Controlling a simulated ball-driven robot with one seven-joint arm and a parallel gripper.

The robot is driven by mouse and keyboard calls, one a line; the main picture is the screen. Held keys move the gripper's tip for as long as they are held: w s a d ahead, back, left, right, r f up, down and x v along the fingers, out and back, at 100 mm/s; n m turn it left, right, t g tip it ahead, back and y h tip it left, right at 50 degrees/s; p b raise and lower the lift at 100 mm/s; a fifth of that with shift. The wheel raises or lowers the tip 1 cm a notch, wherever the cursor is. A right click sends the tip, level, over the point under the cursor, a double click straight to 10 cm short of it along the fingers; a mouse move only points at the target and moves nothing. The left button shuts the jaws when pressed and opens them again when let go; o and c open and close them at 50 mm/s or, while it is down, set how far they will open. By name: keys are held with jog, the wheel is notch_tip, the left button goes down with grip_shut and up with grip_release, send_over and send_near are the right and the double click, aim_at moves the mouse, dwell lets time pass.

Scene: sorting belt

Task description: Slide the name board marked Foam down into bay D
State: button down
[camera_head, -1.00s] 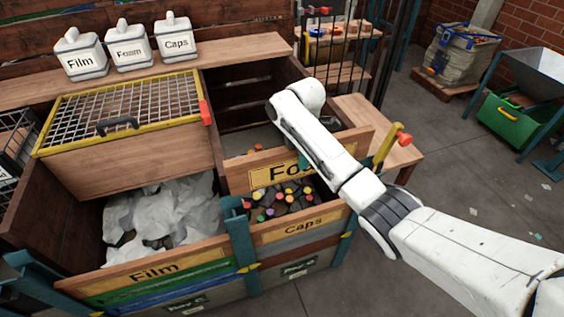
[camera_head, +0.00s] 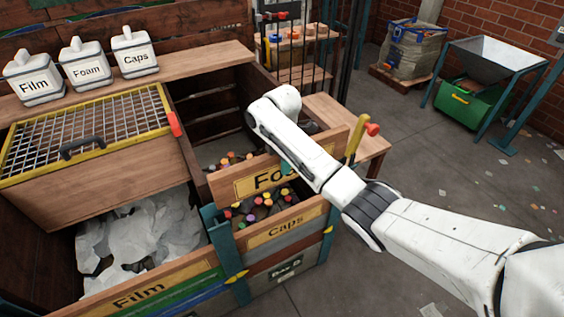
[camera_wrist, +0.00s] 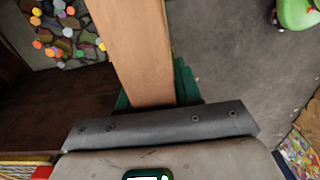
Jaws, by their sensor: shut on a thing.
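The name board marked Foam (camera_head: 240,187) is a wooden plank with a yellow label. It is level above and behind the Caps board (camera_head: 253,240); my arm covers the end of its lettering. My gripper (camera_wrist: 155,97) is shut on the plank (camera_wrist: 133,45), its green fingers on either side in the wrist view. In the head view the fingers are mostly hidden behind my arm. The right-hand bay (camera_head: 245,219) holds dark pieces with coloured caps, seen in front of and behind the plank. A dark plate (camera_head: 287,270) below has lettering too small to read surely.
The left bay, behind the Film board (camera_head: 160,287), holds white film (camera_head: 150,235). A mesh-topped wooden box (camera_head: 85,130) stands behind it. Film, Foam and Caps jugs (camera_head: 85,65) stand on the back shelf.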

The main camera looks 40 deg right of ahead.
aim_at(282, 181)
dwell(0.6)
notch_tip(282, 181, down, 18)
jog(key=b, duration=1.2)
jog(key=shift+f, duration=0.1)
jog(key=shift+f+b, duration=0.5)
jog(key=shift+f, duration=0.05)
jog(key=c, duration=1.1)
grip_release()
jog(key=o, duration=0.4)
notch_tip(282, 181, up, 11)
jog(key=shift+f+p, duration=0.1)
jog(key=shift+p, duration=0.2)
